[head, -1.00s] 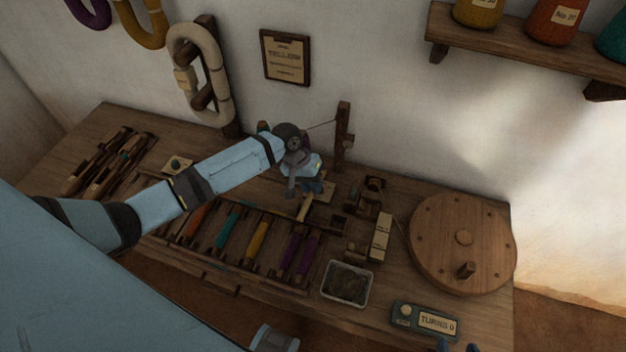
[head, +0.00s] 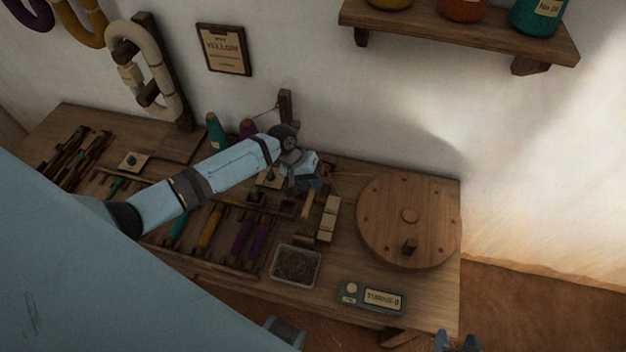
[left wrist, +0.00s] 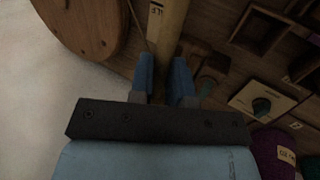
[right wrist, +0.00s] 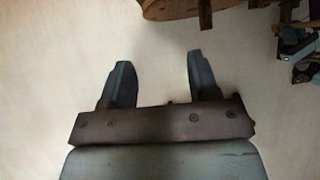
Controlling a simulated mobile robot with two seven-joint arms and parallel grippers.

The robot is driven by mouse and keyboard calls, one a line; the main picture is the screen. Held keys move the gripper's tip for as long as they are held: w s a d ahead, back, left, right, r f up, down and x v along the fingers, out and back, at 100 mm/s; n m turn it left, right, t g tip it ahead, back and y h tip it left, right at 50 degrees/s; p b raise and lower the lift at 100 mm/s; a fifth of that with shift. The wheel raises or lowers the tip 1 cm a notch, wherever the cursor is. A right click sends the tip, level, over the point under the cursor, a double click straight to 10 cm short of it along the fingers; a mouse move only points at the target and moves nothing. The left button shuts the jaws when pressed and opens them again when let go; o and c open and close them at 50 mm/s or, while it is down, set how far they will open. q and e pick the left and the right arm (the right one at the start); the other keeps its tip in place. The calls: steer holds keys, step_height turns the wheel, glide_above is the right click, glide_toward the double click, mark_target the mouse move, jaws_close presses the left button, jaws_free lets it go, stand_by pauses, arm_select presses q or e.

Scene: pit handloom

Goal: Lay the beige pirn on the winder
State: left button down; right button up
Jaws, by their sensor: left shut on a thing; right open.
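My left gripper (head: 306,184) is shut on the beige pirn (head: 309,203), over the bench beside the winder's small wooden supports. In the left wrist view the pirn (left wrist: 168,28) runs up between the blue fingers (left wrist: 167,82). The gripper and forearm hide part of the supports, and I cannot tell whether the pirn touches them. The winder's big round wooden wheel (head: 385,215) lies right of the gripper. My right gripper (head: 458,342) shows at the bottom edge, off the bench. In the right wrist view it (right wrist: 158,78) is open and empty.
A rack holds colored pirns, including a purple one (head: 262,240). A metal tray (head: 296,283) and a turns counter (head: 384,299) sit along the front. A pale block (head: 328,218) stands near the wheel. A shelf (head: 470,38) hangs above right.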

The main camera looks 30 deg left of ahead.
arm_select(q)
steer(key=shift+a+f+b, duration=0.1)
steer(key=shift+f+b, duration=1.05)
step_height(320, 180, down, 3)
steer(key=b, duration=0.3)
steer(key=shift+f+b, duration=0.2)
steer(key=shift+b, duration=0.15)
step_height(320, 180, down, 2)
steer(key=shift+f+b, duration=0.45)
steer(key=shift+f, duration=0.35)
arm_select(e)
steer(key=shift+m, duration=0.4)
steer(key=f, duration=0.5)
steer(key=shift+w+a+f, duration=0.1)
steer(key=shift+w+a, duration=0.2)
arm_select(q)
steer(key=c, duration=0.7)
jaws_free()
steer(key=shift+r, duration=0.1)
